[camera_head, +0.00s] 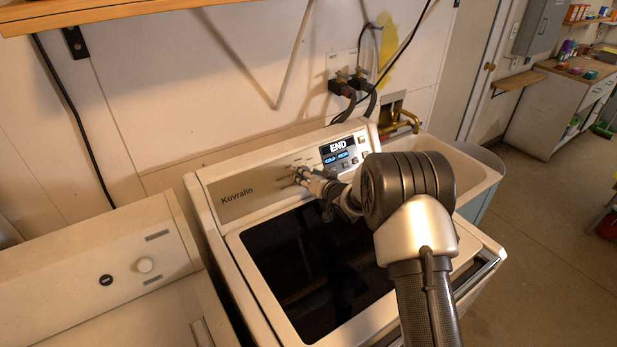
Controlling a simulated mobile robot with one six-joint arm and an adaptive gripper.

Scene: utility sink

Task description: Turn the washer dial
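The washer (221,240) with the name "Kuvralin" stands in the middle, with a dark glass lid. Its control panel (245,192) slopes at the back and has a lit display (338,152) reading "END". My arm reaches in from the lower right, and my gripper (303,176) is at the panel just left of the display. The dial is mostly hidden behind the gripper there. I cannot tell whether the fingers touch it or are closed around it.
A second white machine (60,260) with a small knob (144,265) stands at the left. A utility sink (467,170) is right of the washer. A wooden shelf (100,10) hangs above. Open floor (540,230) lies to the right.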

